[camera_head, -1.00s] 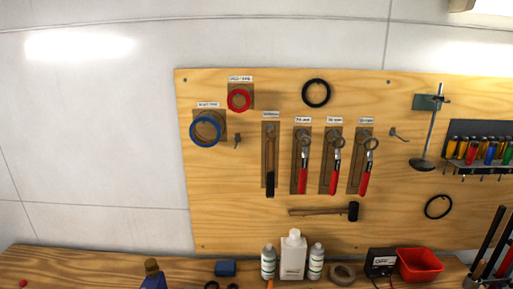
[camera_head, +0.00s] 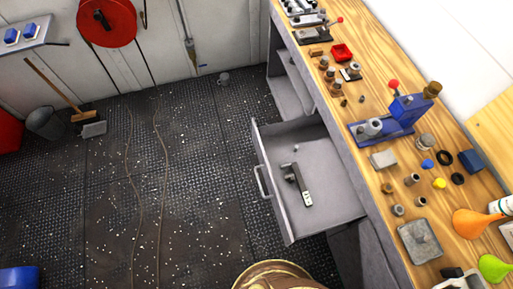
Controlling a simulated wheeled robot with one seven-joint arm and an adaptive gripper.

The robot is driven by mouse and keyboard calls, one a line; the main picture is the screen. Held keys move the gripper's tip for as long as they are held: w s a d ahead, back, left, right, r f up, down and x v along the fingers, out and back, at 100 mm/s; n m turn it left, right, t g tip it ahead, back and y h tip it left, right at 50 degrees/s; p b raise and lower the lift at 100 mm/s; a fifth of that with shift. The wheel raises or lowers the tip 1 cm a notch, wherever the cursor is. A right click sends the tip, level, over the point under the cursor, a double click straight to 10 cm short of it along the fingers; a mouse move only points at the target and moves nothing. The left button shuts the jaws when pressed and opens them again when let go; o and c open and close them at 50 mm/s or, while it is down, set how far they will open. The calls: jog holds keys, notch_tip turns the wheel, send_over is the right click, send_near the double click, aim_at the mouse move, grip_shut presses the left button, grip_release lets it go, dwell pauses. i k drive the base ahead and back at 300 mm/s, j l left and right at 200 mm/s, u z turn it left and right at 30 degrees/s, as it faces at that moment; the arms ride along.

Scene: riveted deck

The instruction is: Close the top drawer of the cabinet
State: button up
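A grey drawer (camera_head: 338,208) stands pulled out from under the wooden workbench, over the dark floor, in the head view. It has a bar handle (camera_head: 264,181) on its front, which faces left. Inside lie a dark tool with a light end (camera_head: 306,198) and a small pale piece (camera_head: 296,149). The grey cabinet (camera_head: 352,150) runs along beneath the bench top. Nothing touches the drawer in this view. My gripper is not in view.
The wooden bench top (camera_head: 464,170) carries a blue vise (camera_head: 385,130), funnels and many small parts. Open floor (camera_head: 190,190) lies left of the drawer. A bucket (camera_head: 46,122) and a broom (camera_head: 62,92) stand at the far left wall.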

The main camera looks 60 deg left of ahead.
aim_at(336, 202)
jog(key=u, duration=2.35)
jog(key=k+l+u, duration=0.35)
jog(key=i, duration=0.05)
